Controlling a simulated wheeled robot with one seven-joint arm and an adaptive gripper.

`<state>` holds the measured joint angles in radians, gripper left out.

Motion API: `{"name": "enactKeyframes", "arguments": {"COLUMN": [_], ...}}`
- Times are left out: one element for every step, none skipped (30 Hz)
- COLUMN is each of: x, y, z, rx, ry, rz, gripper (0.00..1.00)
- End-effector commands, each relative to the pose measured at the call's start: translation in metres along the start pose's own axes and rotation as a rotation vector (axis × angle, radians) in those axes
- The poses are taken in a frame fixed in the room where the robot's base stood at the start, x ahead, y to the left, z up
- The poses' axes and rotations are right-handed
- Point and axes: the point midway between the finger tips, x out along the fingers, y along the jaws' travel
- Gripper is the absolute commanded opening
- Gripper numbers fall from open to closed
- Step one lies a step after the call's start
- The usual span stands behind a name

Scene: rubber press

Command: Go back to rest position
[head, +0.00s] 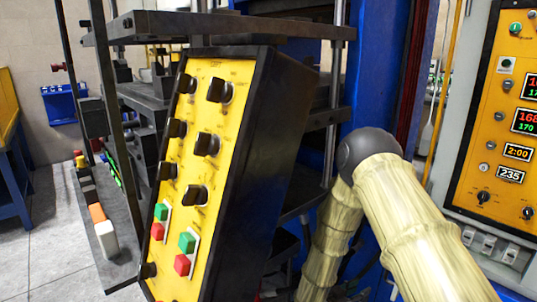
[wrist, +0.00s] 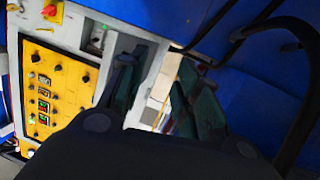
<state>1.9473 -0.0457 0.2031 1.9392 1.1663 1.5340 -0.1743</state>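My gripper (wrist: 158,82) shows in the wrist view, with two dark green fingers held apart. The gap between them is clear, and only background surfaces show through it. It is open and empty. In the head view my arm, with pale wood-like links and a dark round joint, reaches in at the right and bends downward. The gripper itself is not visible in the head view.
A tilted black box with a yellow control panel (head: 204,106), with knobs and red and green buttons, stands close at centre. A blue press frame (head: 376,68) rises behind my arm. An orange display panel (head: 504,150) is at right; a yellow panel (wrist: 58,92) shows in the wrist view. Floor (head: 55,220) is open at left.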

Motion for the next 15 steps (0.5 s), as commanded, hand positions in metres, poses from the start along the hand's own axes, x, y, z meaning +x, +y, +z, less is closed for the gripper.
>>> {"name": "enactKeyframes", "arguments": {"x": [-0.002, -0.004, -0.007, -0.01, -0.014, -0.021, -0.026, -0.032, -0.042, -0.049, -0.058, -0.07, -0.079, -0.09, -0.103], "y": [0.009, 0.013, 0.019, 0.023, 0.029, 0.037, 0.044, 0.052, 0.063, 0.072, 0.082, 0.097, 0.108, 0.12, 0.137], "z": [0.011, 0.021, 0.034, 0.044, 0.054, 0.068, 0.077, 0.087, 0.101, 0.11, 0.119, 0.13, 0.138, 0.146, 0.154], "rx": [-0.041, -0.062, -0.091, -0.114, -0.138, -0.171, -0.195, -0.221, -0.257, -0.283, -0.31, -0.346, -0.374, -0.403, -0.44], "ry": [-0.052, -0.085, -0.13, -0.165, -0.203, -0.254, -0.293, -0.334, -0.391, -0.434, -0.478, -0.539, -0.586, -0.633, -0.694], "rz": [-0.062, -0.1, -0.149, -0.186, -0.221, -0.267, -0.3, -0.331, -0.372, -0.402, -0.431, -0.466, -0.493, -0.517, -0.548], "gripper": [0.33, 0.33, 0.33, 0.33, 0.33, 0.33, 0.33, 0.33, 0.33, 0.33, 0.33, 0.33, 0.33, 0.33, 0.33]}}
